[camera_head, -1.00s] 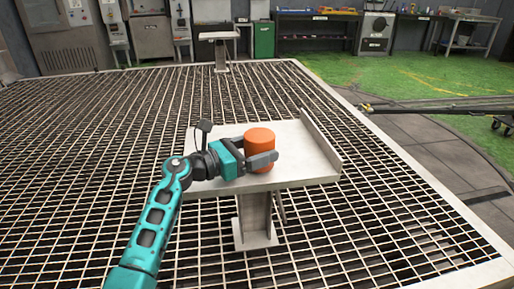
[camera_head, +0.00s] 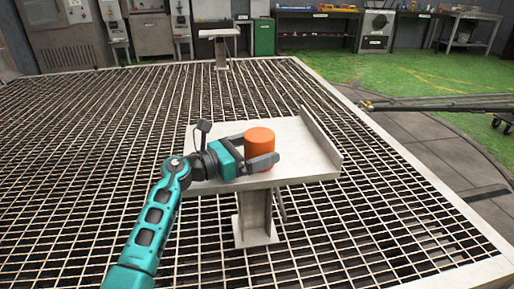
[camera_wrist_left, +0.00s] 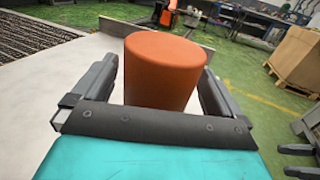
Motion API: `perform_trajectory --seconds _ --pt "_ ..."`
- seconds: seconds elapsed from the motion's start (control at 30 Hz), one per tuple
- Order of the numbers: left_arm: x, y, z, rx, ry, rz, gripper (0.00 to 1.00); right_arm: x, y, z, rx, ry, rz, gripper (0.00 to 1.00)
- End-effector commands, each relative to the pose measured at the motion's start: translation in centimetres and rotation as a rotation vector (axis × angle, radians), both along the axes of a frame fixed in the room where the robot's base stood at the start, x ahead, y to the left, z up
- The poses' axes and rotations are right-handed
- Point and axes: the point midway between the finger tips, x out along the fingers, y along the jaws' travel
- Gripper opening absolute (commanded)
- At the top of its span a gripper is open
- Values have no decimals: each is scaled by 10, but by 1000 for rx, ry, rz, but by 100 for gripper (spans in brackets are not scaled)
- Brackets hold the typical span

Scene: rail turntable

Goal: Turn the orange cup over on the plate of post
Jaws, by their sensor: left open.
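The orange cup (camera_head: 259,146) stands on the pale metal plate of the post (camera_head: 290,132), with a closed flat face upward. My left gripper (camera_head: 257,158) comes in from the left, with one finger on the near side of the cup and the other behind it. In the left wrist view the cup (camera_wrist_left: 163,68) sits between the two open fingers, with a narrow gap showing at the left finger. Contact at the right finger is hard to tell. My right gripper is not in view.
The plate has a raised lip (camera_head: 321,141) along its right side. The post (camera_head: 255,218) stands on a metal grating floor (camera_head: 120,115). Another post with a plate (camera_head: 219,35) stands farther back. Benches and cabinets line the back wall.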

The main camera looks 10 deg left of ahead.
Motion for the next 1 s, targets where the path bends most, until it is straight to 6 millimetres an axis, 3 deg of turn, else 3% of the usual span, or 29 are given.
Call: perform_trajectory --seconds 0.27,0.5,0.7,1.0 --pt "-37 40 1 6 3 1 100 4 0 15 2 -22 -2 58" --pt "-70 76 0 5 3 1 100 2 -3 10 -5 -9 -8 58" --pt "-84 91 0 1 1 1 100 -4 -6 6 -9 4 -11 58" --pt "-86 93 0 1 0 0 100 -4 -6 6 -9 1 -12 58"
